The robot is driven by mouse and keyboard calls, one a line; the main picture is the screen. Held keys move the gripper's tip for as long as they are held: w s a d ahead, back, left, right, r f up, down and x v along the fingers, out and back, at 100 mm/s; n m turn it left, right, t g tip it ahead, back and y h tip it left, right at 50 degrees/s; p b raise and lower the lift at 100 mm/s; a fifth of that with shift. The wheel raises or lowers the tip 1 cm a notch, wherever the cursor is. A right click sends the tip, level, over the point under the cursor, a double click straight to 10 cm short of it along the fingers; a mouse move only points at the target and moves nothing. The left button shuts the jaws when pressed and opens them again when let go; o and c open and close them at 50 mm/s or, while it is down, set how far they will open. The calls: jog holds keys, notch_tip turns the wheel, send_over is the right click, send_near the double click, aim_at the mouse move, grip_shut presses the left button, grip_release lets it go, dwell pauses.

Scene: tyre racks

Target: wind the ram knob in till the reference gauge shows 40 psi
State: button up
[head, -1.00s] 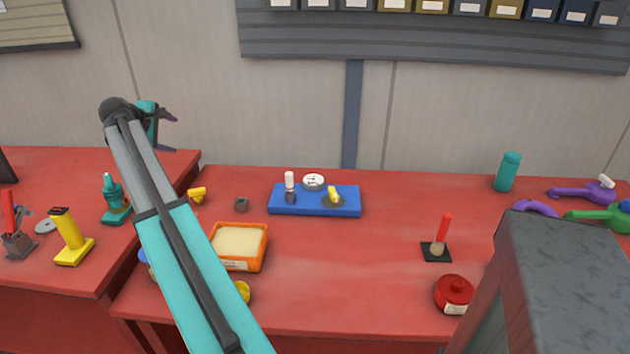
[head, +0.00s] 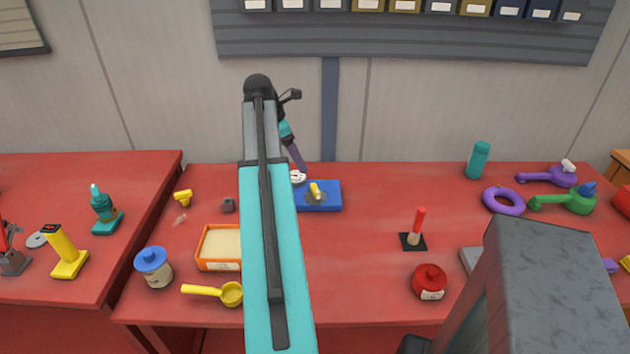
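A blue base (head: 329,203) stands at the back of the red bench, its left part hidden behind my arm. A round white-faced gauge (head: 298,177) sits on it, partly covered and too small to read. A yellow part (head: 315,190), which looks like the knob, sits to the right of the gauge on a dark round seat. My gripper (head: 302,168) points down just above or in front of the gauge, in line with the base's back edge. I cannot tell whether it touches anything, or whether its fingers are open.
An orange-rimmed tray (head: 208,264), a yellow scoop (head: 205,290) and a blue-lidded jar (head: 153,268) stand left of my arm. A red-handled tool (head: 416,230) and a red pot (head: 429,281) stand to the right. Bench between base and red-handled tool is clear.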

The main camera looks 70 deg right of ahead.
aim_at(315, 188)
dwell(0.4)
jog(key=shift+f, duration=0.1)
jog(key=shift+p+x, duration=0.9)
jog(key=shift+x, duration=5.9)
